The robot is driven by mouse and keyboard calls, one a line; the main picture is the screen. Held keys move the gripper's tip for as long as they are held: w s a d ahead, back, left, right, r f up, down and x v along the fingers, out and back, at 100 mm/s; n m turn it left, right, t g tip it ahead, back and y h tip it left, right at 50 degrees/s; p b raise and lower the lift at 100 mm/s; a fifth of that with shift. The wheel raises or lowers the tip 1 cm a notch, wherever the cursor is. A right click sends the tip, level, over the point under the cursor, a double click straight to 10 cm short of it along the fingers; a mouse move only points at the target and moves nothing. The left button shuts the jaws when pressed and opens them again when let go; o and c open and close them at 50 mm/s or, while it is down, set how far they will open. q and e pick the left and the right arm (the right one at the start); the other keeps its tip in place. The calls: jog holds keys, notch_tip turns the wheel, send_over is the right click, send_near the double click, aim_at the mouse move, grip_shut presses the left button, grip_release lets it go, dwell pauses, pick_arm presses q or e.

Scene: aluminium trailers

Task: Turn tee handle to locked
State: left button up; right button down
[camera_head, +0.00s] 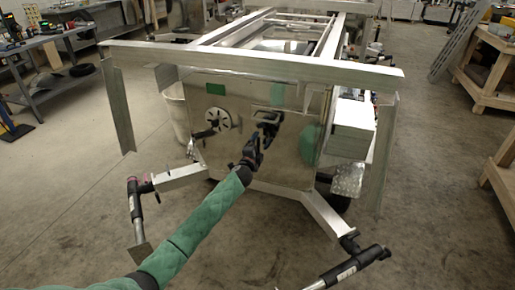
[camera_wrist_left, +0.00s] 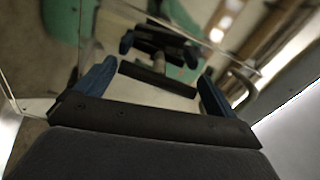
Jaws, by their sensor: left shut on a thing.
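The tee handle is a short dark bar (camera_wrist_left: 158,78) on the polished metal panel (camera_head: 225,150) of the trailer box. In the head view my left gripper (camera_head: 262,134) reaches the dark latch area (camera_head: 268,116) near the panel's upper middle, and covers part of it. The panel mirrors the gripper behind the bar. The handle's exact angle is hard to tell. My right gripper is not in view.
An aluminium frame (camera_head: 250,62) overhangs the box, with uprights at left and right. A round vented fitting (camera_head: 217,119) is left of the handle. Angled arms with black jacks (camera_head: 355,262) stick out low on both sides. Workbenches (camera_head: 60,70) stand at left; the near floor is open.

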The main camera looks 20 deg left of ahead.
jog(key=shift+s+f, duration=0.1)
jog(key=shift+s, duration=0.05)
pick_arm(q)
jog(key=o, duration=0.6)
jog(key=shift+s+f, duration=0.1)
jog(key=shift+s, duration=0.15)
jog(key=s+b, duration=0.1)
jog(key=s, duration=0.6)
jog(key=shift+s, duration=0.15)
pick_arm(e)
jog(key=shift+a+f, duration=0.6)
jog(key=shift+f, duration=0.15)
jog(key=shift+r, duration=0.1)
